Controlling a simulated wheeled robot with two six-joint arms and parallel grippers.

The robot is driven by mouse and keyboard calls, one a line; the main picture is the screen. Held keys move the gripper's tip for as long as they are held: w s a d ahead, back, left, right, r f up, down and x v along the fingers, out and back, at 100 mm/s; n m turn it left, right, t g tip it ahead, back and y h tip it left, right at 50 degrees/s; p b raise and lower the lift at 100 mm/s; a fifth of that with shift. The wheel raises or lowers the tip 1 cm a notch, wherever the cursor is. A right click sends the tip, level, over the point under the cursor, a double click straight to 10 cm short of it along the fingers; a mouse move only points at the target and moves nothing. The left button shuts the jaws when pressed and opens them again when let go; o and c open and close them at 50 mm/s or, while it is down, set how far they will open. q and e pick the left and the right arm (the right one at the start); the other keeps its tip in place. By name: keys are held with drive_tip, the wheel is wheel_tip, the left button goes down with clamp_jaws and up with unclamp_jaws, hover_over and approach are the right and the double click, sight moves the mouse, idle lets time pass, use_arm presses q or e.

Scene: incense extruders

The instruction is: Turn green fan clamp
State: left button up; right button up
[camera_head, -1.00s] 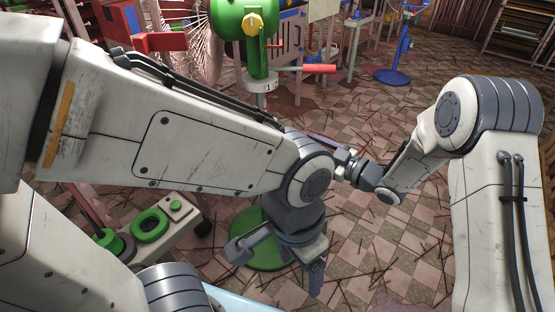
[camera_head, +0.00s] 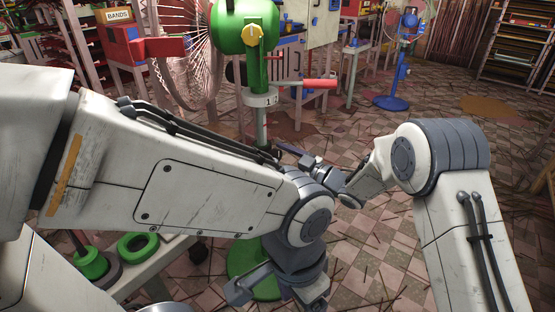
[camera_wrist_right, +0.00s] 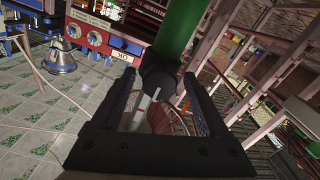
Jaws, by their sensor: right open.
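The green fan (camera_head: 243,25) stands at the top middle of the head view, with a yellow knob (camera_head: 253,35) on its housing. Below it is a white collar (camera_head: 260,98) marked 1, and a lever with a red grip (camera_head: 311,84) points right. My right gripper (camera_head: 285,151) is close to the fan's pole, below the collar; its fingertips are small there. In the right wrist view my right gripper (camera_wrist_right: 160,103) is open, with a green tube (camera_wrist_right: 180,30) and its dark end beyond the fingers. My left gripper (camera_head: 278,291) hangs low, apparently open and empty, before the green base (camera_head: 248,262).
A bench with a green ring (camera_head: 138,245) is at the lower left. A red box (camera_head: 160,47) and wire fan cage (camera_head: 190,60) stand left of the fan. A blue fan stand (camera_head: 392,102) is farther right. The tiled floor at right is fairly clear, with scattered sticks.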

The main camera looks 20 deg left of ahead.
clamp_jaws()
